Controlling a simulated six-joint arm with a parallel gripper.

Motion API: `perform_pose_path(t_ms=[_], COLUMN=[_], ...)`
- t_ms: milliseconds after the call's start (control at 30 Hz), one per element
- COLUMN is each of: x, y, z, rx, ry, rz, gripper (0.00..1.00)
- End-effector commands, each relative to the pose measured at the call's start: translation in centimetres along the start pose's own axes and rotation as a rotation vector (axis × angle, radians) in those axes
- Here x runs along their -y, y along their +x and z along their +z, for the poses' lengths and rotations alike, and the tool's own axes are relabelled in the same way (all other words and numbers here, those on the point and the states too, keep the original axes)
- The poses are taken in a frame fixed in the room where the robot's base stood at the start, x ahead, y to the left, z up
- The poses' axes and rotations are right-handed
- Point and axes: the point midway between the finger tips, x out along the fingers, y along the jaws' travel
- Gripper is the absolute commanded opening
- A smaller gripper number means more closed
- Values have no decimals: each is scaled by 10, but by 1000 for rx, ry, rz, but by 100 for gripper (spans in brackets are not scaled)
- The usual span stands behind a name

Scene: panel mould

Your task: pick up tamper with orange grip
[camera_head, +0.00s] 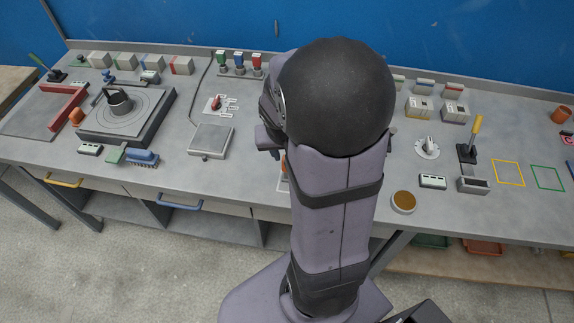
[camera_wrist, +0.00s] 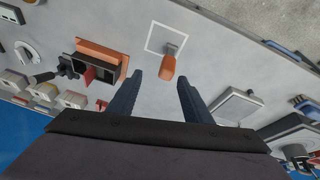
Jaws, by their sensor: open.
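The tamper with the orange grip (camera_wrist: 168,67) shows in the wrist view, near the top middle. Its grey foot (camera_wrist: 172,49) lies at the edge of a white square outline. My gripper (camera_wrist: 160,78) is open and empty, its two dark fingers apart. In the wrist view the orange grip appears between and just beyond the fingertips. I cannot tell how high the fingers are above the table. In the head view my arm hides the tamper and most of my gripper.
In the wrist view an orange-and-black box (camera_wrist: 100,63) stands left of the fingers, and a grey flat plate (camera_wrist: 236,106) lies to the right. In the head view a yellow-handled tool (camera_head: 475,130) stands at the right and a round turntable (camera_head: 120,110) at the left. A blue wall is behind.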

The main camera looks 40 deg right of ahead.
Motion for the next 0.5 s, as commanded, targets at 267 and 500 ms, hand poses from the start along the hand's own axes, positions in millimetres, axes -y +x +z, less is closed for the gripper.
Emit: perform_pose_path(t_ms=[267,500], x=[6,6], y=[0,5], z=[-10,-9], rx=[-40,-37], ry=[203,217], rz=[-28,-26], gripper=[45,45])
